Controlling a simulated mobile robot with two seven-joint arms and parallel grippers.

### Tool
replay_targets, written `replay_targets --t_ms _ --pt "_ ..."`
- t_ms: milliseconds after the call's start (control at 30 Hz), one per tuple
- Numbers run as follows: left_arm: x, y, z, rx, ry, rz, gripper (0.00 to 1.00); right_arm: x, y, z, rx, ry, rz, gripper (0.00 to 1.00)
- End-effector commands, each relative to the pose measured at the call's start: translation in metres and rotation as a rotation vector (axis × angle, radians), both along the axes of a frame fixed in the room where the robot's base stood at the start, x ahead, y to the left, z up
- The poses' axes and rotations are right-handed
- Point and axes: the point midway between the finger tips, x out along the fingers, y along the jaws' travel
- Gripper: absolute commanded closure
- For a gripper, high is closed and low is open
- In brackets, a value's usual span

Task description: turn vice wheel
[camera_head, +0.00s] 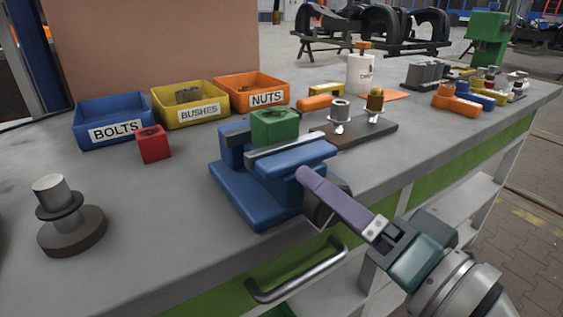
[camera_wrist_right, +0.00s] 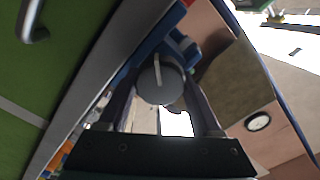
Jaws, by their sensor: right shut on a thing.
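The blue bench vice (camera_head: 236,190) stands at the front edge of the grey workbench, with a green block (camera_head: 276,126) between its jaws. My right gripper (camera_head: 312,192) reaches in from the lower right, its purple fingers at the front of the vice. The vice wheel (camera_head: 319,212) is mostly hidden behind the near finger in the head view. In the right wrist view the wheel (camera_wrist_right: 160,84) is a grey disc with a pale bar mark, held between the two fingers. My left gripper is not in view.
Blue, yellow and orange bins (camera_head: 193,103) stand at the back left. A drawer handle (camera_head: 297,274) sticks out below. Several parts crowd the right bench end.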

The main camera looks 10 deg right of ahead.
Motion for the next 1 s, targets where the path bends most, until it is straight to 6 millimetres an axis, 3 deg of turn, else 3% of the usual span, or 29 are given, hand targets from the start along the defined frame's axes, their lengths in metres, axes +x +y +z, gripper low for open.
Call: replay_targets --t_ms 367,400,667,1000 --pt "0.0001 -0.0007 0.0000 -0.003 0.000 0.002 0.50 -0.0002 0.0002 -0.0002 0.004 0.002 0.001 0.90" --pt "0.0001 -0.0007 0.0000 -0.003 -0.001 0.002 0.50 -0.0002 0.0002 -0.0002 0.004 0.002 0.001 0.32" --pt "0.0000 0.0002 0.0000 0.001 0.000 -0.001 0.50 0.0000 0.0001 -0.0001 0.004 0.002 0.001 0.04" --pt "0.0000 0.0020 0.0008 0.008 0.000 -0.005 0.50 0.0000 0.0000 0.0002 -0.045 -0.015 0.000 0.04"
